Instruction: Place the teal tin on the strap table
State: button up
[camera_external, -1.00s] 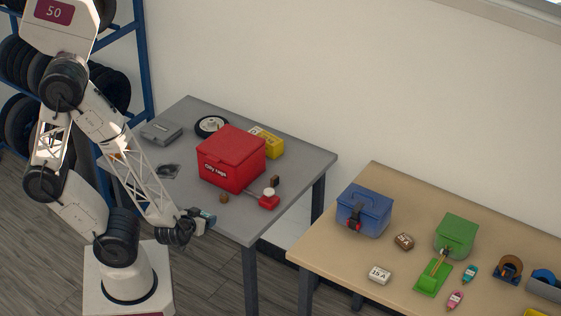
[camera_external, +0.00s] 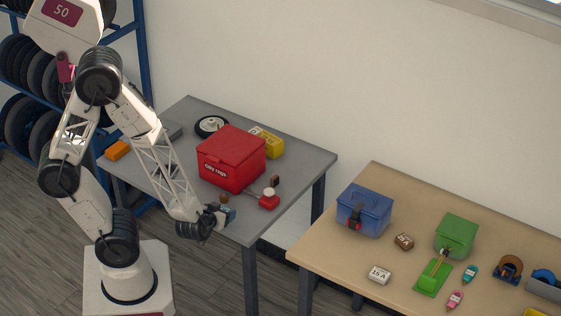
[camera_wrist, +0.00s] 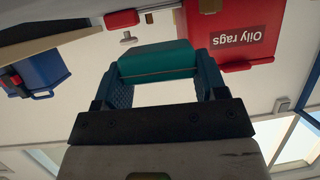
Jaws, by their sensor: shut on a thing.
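The teal tin (camera_wrist: 156,61) is held between the two fingers of my gripper (camera_wrist: 162,72) in the wrist view. In the external view only a small teal part of the tin (camera_external: 229,212) shows at the tip of my gripper (camera_external: 217,215). My gripper is at the front edge of the grey table (camera_external: 255,222), in front of the red box. The tan table (camera_external: 330,248) stands to the right, with a blue box with a dark strap or latch (camera_external: 370,207) on it. I cannot tell from a label which table is the strap table.
A gap separates the tables. The tan table also has a green box (camera_external: 456,234) and a white block (camera_external: 379,274); its front left is clear.

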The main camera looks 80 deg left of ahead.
send_over(245, 219)
jog(key=s, duration=0.2)
jog(key=shift+w+d+f, duration=0.15)
jog(key=shift+w+f, duration=0.1)
jog(key=shift+f, duration=0.05)
jog(key=shift+w, duration=0.5)
jog(key=shift+w+a+f, duration=0.15)
jog(key=shift+w+f, duration=0.05)
jog(key=shift+f, duration=0.65)
jog(key=shift+w+a+f, duration=0.15)
jog(key=shift+f, duration=0.65)
jog(key=shift+f, duration=0.15)
jog(key=o, duration=0.9)
jog(key=shift+o, duration=0.2)
jog(key=shift+d, duration=0.1)
jog(key=shift+v, duration=3.85)
